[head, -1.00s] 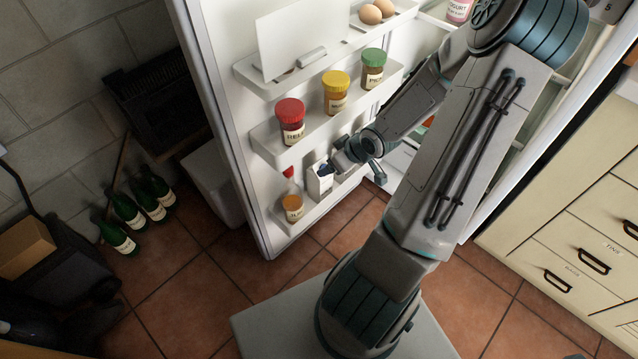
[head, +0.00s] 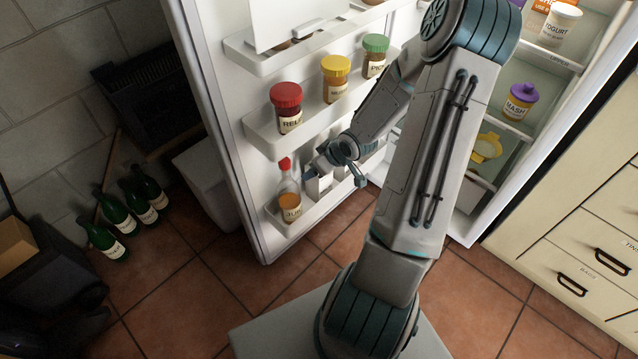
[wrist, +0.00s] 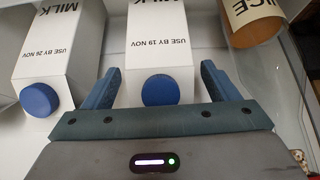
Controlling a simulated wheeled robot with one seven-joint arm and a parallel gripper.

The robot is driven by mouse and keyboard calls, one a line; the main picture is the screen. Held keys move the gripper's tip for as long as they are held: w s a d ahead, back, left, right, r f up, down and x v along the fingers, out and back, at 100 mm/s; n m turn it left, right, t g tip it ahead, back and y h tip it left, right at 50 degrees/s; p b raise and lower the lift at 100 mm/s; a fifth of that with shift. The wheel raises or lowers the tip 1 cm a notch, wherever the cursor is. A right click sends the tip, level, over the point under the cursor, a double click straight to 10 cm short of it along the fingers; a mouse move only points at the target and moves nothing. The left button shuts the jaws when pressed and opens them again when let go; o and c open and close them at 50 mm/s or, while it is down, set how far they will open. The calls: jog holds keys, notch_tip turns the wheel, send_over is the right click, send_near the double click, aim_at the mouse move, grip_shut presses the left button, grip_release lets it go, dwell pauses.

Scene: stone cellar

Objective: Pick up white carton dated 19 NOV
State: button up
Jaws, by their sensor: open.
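The white milk carton marked USE BY 19 NOV (wrist: 157,48) is in the middle of the wrist view, its blue cap toward my gripper. My gripper (wrist: 160,75) is open, with one finger on each side of the carton near its capped end; whether the fingers touch it is unclear. In the head view the carton (head: 317,186) stands on the low door shelf, partly hidden by my gripper (head: 315,168). A second white milk carton, marked USE BY 26 NOV (wrist: 52,55), is left of it in the wrist view.
A juice bottle with a red cap (head: 289,203) stands close beside the dated carton; it also shows in the wrist view (wrist: 250,25). Jars with red (head: 287,106), yellow (head: 336,78) and green lids (head: 375,56) stand on the door shelf above. The open fridge door (head: 225,130) rises behind.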

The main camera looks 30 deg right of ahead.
jog(key=shift+w+a+f, duration=0.1)
jog(key=shift+w+f, duration=0.1)
jog(key=shift+f, duration=0.25)
jog(key=shift+r, duration=0.1)
grip_shut()
jog(key=shift+r, duration=0.2)
